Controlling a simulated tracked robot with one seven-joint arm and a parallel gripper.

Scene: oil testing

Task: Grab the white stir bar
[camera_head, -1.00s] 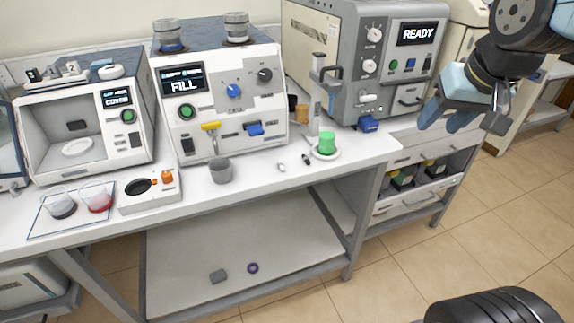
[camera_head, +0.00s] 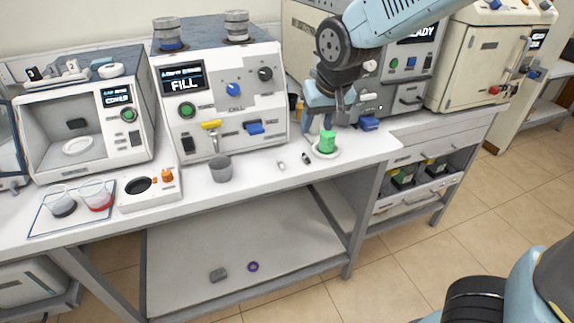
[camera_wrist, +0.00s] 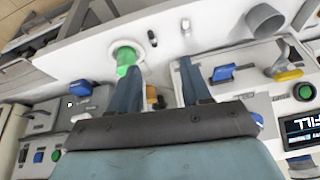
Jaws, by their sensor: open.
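The white stir bar (camera_head: 281,166) is a small white piece lying on the bench near its front edge, between the grey cup and the green item. It also shows in the wrist view (camera_wrist: 186,25), beyond my fingertips. A small dark bar (camera_head: 306,158) lies to its right, and shows in the wrist view (camera_wrist: 152,38) too. My gripper (camera_wrist: 158,68) is open and empty, with its two fingers spread. In the head view it hangs above the bench, behind the green item and up and to the right of the stir bar, touching neither.
A green container (camera_head: 327,141) stands on a white dish near the bench's right end. A grey cup (camera_head: 220,168) stands left of the stir bar. The FILL machine (camera_head: 215,90) stands behind. The bench front around the stir bar is free.

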